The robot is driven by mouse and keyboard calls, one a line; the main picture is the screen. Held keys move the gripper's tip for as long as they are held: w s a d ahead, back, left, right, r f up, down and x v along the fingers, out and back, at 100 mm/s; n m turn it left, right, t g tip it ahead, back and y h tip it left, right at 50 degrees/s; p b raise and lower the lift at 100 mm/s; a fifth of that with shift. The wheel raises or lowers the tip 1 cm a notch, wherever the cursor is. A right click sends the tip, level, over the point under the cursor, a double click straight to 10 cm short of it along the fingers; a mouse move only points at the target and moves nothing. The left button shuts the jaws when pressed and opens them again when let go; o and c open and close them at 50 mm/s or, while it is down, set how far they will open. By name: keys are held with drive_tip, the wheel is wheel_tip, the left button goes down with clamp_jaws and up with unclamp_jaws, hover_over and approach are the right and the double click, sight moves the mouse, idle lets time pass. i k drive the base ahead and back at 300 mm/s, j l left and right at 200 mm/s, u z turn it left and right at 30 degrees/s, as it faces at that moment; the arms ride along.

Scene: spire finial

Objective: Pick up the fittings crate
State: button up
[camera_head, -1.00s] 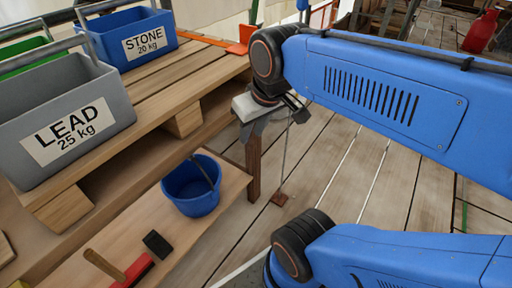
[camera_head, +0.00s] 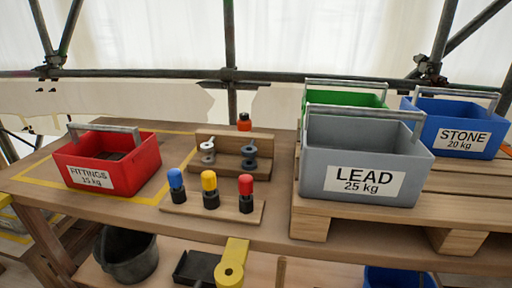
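The fittings crate (camera_head: 128,173) is a red open box with a grey bar handle across its top and a white label reading "FITTINGS 15 kg". It stands upright at the left of the wooden bench, within a yellow outline marked on the top. Dark contents show inside it, but I cannot make them out. My gripper and arm are not in the current view, so nothing of mine is seen touching the crate.
A grey LEAD crate (camera_head: 398,155), a blue STONE crate (camera_head: 445,135) and a green crate (camera_head: 345,95) stand on a pallet (camera_head: 312,222) at right. A wooden rack (camera_head: 222,206) with blue, yellow and red-topped items sits mid-bench. A dark bucket (camera_head: 128,262) is below.

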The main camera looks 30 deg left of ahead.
sight(109, 152)
drive_tip(key=u, duration=2.15)
